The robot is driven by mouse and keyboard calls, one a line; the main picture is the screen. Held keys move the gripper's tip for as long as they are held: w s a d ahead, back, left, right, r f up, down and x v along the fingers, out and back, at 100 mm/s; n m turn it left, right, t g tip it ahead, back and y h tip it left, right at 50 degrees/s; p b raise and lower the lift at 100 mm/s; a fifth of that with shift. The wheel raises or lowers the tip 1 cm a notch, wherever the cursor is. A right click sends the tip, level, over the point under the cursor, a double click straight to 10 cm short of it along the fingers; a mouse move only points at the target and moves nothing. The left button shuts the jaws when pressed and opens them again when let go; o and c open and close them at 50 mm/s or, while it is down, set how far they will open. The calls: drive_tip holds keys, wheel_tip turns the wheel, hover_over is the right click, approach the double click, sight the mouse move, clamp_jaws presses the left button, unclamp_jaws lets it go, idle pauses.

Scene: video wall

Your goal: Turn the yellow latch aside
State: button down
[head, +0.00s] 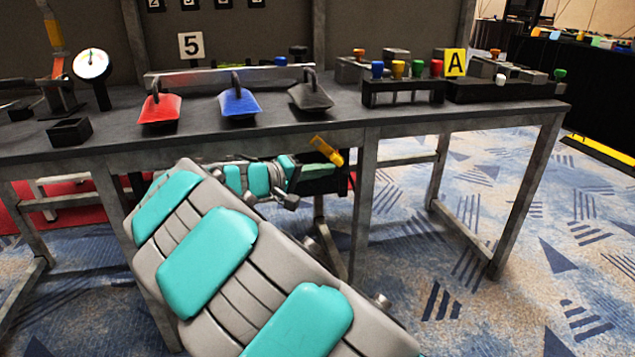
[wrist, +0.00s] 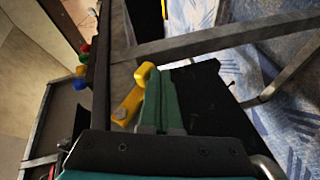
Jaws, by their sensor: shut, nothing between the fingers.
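The yellow latch (head: 327,151) is on the front of the table, just under the tabletop edge, and slants down to the right in the head view. In the wrist view the latch (wrist: 128,106) lies just left of my fingers, with its rounded knob end (wrist: 145,73) by the fingertips. In the head view my arm reaches under the table edge and the fingertips are not clear.
A dark box (wrist: 205,90) sits under the tabletop behind the latch. The table (head: 420,125) has metal legs and crossbars around it. Red (head: 160,109), blue (head: 239,103) and black (head: 310,97) handled blocks stand above. Patterned floor to the right is open.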

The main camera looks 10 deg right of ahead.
drive_tip(key=shift+d+r+n+t+h+b, duration=0.2)
drive_tip(key=shift+d+r+h+b, duration=0.1)
drive_tip(key=shift+d+h+b, duration=0.35)
drive_tip(key=shift+d+r+n+t+h+b, duration=0.2)
drive_tip(key=shift+d+r+h+b, duration=0.1)
drive_tip(key=shift+d+h+b, duration=0.3)
drive_tip(key=s+a+f+b, duration=0.1)
drive_tip(key=s+a+f, duration=0.2)
drive_tip(key=a+f, duration=0.5)
drive_tip(key=shift+s+f, duration=0.4)
drive_tip(key=shift+d, duration=0.15)
